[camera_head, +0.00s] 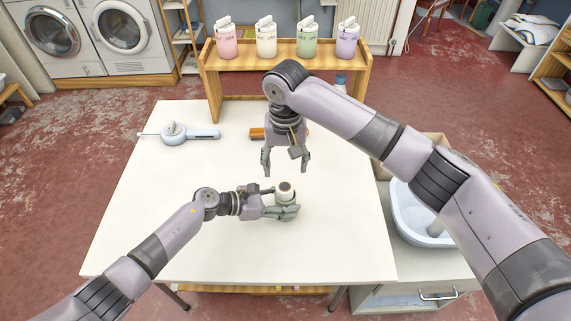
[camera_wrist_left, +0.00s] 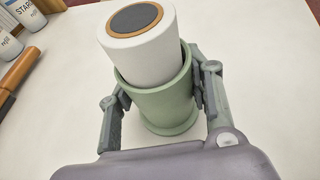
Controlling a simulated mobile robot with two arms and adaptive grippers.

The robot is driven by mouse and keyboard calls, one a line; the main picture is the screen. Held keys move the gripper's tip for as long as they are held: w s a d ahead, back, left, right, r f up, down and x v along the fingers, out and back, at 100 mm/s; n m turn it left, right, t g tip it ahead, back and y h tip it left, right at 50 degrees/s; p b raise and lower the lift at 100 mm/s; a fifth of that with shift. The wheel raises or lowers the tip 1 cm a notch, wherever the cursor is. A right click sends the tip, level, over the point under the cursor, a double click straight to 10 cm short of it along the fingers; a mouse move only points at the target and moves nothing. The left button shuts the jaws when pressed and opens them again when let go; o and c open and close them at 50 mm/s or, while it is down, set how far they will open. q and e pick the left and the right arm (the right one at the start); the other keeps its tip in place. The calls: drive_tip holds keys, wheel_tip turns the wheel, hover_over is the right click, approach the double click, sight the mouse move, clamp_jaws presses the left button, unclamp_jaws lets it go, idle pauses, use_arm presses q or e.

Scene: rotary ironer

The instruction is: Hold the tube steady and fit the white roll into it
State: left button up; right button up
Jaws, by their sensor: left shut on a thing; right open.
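The green tube (camera_wrist_left: 165,105) stands upright on the white table, and my left gripper (camera_head: 284,201) is shut around it from the left. The white roll (camera_head: 286,188) sits in the tube's mouth; it also shows in the left wrist view (camera_wrist_left: 148,58). Its upper part stands out above the rim, and its top has a brown ring around a dark centre. How deep it reaches inside is hidden. My right gripper (camera_head: 286,166) is open and empty, pointing down just behind and above the roll, apart from it.
A light blue handled tool (camera_head: 185,133) lies at the table's back left. An orange-brown object (camera_head: 257,133) lies partly behind my right gripper. A wooden shelf (camera_head: 290,50) with several canisters stands at the back. A pale blue basin (camera_head: 418,225) is at right. The table's front is clear.

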use_arm(q)
drive_tip(key=o, duration=1.3)
drive_tip(key=shift+o, duration=0.2)
